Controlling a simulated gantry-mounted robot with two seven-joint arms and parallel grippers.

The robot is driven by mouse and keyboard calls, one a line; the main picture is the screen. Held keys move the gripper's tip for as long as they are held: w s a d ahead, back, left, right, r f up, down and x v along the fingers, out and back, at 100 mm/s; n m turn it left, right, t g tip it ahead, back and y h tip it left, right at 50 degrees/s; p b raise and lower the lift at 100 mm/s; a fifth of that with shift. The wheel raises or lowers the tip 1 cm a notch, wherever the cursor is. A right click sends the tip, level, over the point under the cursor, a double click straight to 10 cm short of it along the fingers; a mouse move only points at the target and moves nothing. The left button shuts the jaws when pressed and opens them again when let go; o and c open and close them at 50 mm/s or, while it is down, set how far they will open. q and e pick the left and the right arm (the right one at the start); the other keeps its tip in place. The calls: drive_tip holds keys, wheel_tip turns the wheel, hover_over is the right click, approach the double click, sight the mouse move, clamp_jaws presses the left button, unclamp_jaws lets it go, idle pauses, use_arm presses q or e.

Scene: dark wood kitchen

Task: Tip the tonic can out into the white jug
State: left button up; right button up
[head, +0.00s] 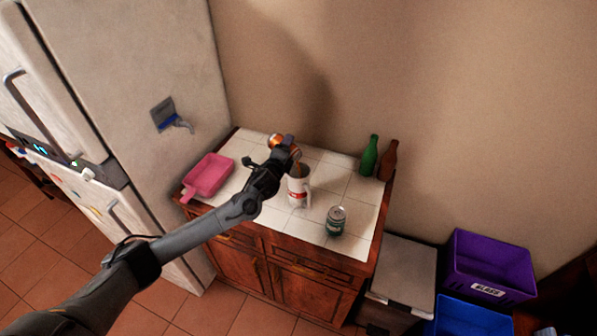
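My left arm comes in from the lower left. The white jug (297,190), with a red mark, stands upright just below. A green and silver can (336,221) stands upright to the right of the jug. Which can is the tonic is not readable. My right gripper is not in view.
A pink tray (208,175) lies at the counter's left, beside the fridge (150,60). A green bottle (369,157) and a brown bottle (387,161) stand at the back right. A purple bin (490,265) and a blue bin (465,318) are right of the counter.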

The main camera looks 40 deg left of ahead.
sight(295, 154)
use_arm(q)
drive_tip(key=shift+d+f+m+y+b, duration=0.1)
drive_tip(key=shift+f+m+y+b, duration=0.2)
drive_tip(key=shift+m+b, duration=0.3)
idle(0.3)
drive_tip(key=shift+d+r+m+t+y+b, duration=0.3)
drive_tip(key=shift+m+t+b, duration=0.2)
drive_tip(key=shift+m, duration=0.1)
idle(0.3)
drive_tip(key=shift+r, duration=0.1)
drive_tip(key=shift+d+m, duration=0.1)
drive_tip(key=shift+m, duration=0.3)
drive_tip(key=shift+r+t, duration=0.1)
drive_tip(key=shift+t, duration=0.2)
drive_tip(key=shift+d+r+m+t+y+b, duration=0.25)
drive_tip(key=shift+d+m+t+y+b, duration=0.1)
drive_tip(key=shift+m, duration=0.55)
drive_tip(key=shift+d+m, duration=0.1)
drive_tip(key=shift+m, duration=0.2)
drive_tip(key=shift+d+r+m+t, duration=0.15)
drive_tip(key=shift+r+m+t, duration=0.05)
drive_tip(key=shift+m+t, duration=0.2)
